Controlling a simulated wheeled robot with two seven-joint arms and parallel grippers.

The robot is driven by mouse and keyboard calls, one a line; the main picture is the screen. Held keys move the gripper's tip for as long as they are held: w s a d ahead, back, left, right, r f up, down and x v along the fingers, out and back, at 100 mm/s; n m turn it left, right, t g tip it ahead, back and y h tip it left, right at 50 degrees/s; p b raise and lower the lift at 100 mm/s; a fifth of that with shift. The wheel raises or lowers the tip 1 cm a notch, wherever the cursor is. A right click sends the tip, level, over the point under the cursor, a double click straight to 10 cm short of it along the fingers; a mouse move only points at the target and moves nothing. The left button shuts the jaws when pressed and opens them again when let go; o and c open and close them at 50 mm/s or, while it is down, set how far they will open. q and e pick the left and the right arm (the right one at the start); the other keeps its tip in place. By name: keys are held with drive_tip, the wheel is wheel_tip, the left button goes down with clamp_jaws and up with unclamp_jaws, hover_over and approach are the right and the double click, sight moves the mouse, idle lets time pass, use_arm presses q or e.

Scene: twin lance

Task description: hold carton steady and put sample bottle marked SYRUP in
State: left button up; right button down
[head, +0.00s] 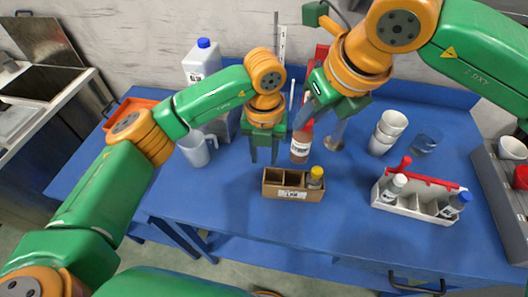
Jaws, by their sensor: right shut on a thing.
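A small brown carton (271,190) with compartments and a white label stands on the blue table. A bottle with a yellow cap (315,178) sits in its right compartment; the other compartments look empty. My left gripper (265,158) points down just behind the carton's left part, fingers apart with nothing between them. My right gripper (304,115) is shut on a reddish-brown bottle (300,149) with a white label, behind and above the carton's right part. The label is too small to read, and the bottle's top is hidden by the gripper.
A white caddy (417,208) with a red handle and bottles stands at right. Stacked white cups (387,133) and a glass (426,141) are behind it. A pitcher (197,149) and a blue-capped jug (203,62) are at left. The table front beside the carton is clear.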

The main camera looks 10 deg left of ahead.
sight(310, 132)
use_arm(q)
wheel_tip(310, 132, down, 12)
drive_tip(key=shift+r, duration=0.25)
clamp_jaws()
idle(1.3)
use_arm(e)
wheel_tip(310, 132, down, 3)
drive_tip(key=n, duration=0.2)
drive_tip(key=n+g+y, duration=0.1)
drive_tip(key=n, duration=0.1)
drive_tip(key=shift+w+d+f+n+g, duration=0.1)
drive_tip(key=shift+w+f+n+g, duration=0.05)
drive_tip(key=shift+n+g, duration=0.15)
drive_tip(key=shift+w+d+f+n, duration=0.1)
drive_tip(key=shift+f+n, duration=0.4)
drive_tip(key=shift+f, duration=0.15)
wheel_tip(310, 132, down, 10)
drive_tip(key=shift+f, duration=0.2)
